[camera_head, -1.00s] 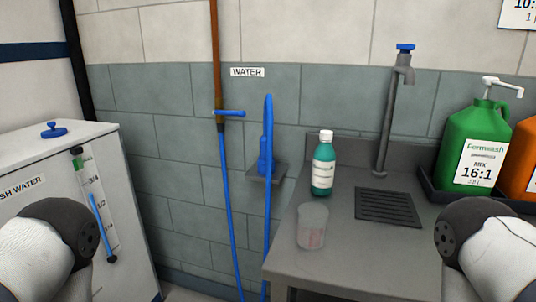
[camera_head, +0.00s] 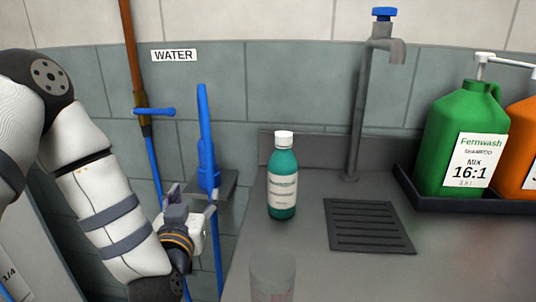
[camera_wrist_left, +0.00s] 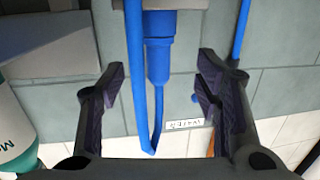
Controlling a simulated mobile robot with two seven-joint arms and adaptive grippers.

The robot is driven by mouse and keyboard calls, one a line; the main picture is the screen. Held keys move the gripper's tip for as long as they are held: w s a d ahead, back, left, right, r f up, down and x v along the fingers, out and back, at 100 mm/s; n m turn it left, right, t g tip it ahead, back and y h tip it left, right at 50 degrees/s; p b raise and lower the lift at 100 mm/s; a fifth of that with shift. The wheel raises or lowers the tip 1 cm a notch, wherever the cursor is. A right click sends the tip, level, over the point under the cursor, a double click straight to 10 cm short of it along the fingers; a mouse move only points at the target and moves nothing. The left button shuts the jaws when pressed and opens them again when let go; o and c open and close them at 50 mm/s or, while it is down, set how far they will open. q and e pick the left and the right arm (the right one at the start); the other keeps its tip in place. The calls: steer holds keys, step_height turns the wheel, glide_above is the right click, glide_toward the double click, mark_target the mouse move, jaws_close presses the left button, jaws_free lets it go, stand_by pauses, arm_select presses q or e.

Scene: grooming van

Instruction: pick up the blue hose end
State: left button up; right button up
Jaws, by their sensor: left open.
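The blue hose end (camera_head: 207,160) stands upright in a grey wall bracket (camera_head: 226,184), its thin tip pointing up. In the left wrist view, which is upside down, the blue hose end (camera_wrist_left: 158,60) appears between my two spread fingers with a gap on each side. My left gripper (camera_head: 193,199) is open and empty, low and just in front of the bracket; its fingers also show in the left wrist view (camera_wrist_left: 161,70). I cannot tell how far the hose end lies beyond the fingertips. My right gripper is out of view.
A brown pole with a blue handle (camera_head: 154,111) and blue hose hangs left of the bracket. A teal bottle (camera_head: 283,180) and a clear cup (camera_head: 272,277) stand on the grey counter (camera_head: 370,275) to the right. A tap (camera_head: 360,110) rises behind.

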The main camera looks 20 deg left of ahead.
mark_target(206, 161)
arm_select(q)
steer(key=shift+t+y, duration=0.3)
steer(key=x, duration=0.4)
steer(key=r+x, duration=0.1)
steer(key=x, duration=0.3)
steer(key=r+b+x, duration=0.1)
steer(key=x, duration=0.3)
steer(key=shift+w+d+r, duration=0.15)
steer(key=shift+w, duration=0.3)
steer(key=shift+r, duration=0.1)
jaws_close()
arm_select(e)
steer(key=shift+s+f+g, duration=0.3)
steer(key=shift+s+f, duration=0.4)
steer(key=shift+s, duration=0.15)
